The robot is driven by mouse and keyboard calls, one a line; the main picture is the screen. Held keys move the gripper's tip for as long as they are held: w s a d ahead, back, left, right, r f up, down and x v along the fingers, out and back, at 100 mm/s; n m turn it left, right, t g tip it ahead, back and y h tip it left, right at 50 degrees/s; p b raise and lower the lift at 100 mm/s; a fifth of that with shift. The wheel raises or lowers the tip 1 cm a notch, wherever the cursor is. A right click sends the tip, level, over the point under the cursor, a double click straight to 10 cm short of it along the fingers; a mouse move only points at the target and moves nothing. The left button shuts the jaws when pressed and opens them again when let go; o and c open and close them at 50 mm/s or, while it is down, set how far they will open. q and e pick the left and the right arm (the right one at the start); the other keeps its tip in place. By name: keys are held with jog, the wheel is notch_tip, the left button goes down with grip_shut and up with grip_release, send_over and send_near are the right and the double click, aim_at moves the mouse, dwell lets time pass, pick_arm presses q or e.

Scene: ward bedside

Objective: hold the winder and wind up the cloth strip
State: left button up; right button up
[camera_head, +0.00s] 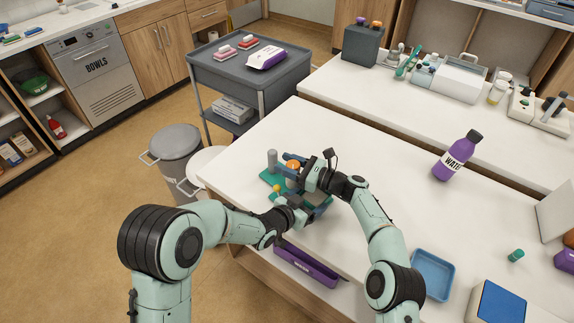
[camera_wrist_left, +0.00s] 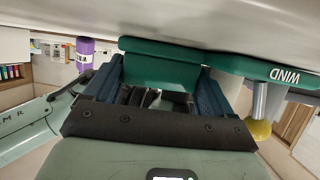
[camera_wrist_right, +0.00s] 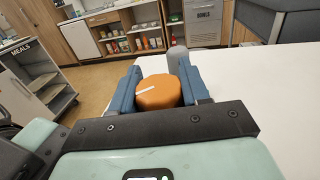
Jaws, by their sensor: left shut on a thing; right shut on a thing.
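The winder has a green base (camera_head: 268,179) on the white table, with an orange knob (camera_head: 292,164), a grey post (camera_head: 272,158) and a small yellow knob (camera_head: 276,188). In the left wrist view, my left gripper (camera_wrist_left: 160,85) is shut on a green block (camera_wrist_left: 160,65) of the winder, beside a plate marked WIND (camera_wrist_left: 285,73). My right gripper (camera_wrist_right: 158,88) is shut on the orange knob, which bears a white mark, in the right wrist view. My arms and grippers hide much of the winder. I cannot make out the cloth strip.
A purple water bottle (camera_head: 457,155) stands right of my right arm. A blue tray (camera_head: 432,274) lies near the front edge. The middle tabletop is clear.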

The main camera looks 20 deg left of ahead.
jog(key=shift+w+d+r+m+t+h, duration=0.15)
jog(key=shift+m+t, duration=0.3)
jog(key=shift+t, duration=0.3)
jog(key=shift+r+m+t+h, duration=0.15)
jog(key=shift+m+t, duration=0.3)
jog(key=shift+t, duration=0.3)
jog(key=o, duration=1)
jog(key=shift+a, duration=0.2)
jog(key=shift+f, duration=0.1)
jog(key=shift+d, duration=0.1)
jog(key=shift+s+d+f, duration=0.1)
jog(key=shift+s+d, duration=0.1)
jog(key=v, duration=1.1)
jog(key=shift+s+d+r, duration=0.2)
jog(key=shift+s+r, duration=0.05)
jog(key=shift+s, duration=0.05)
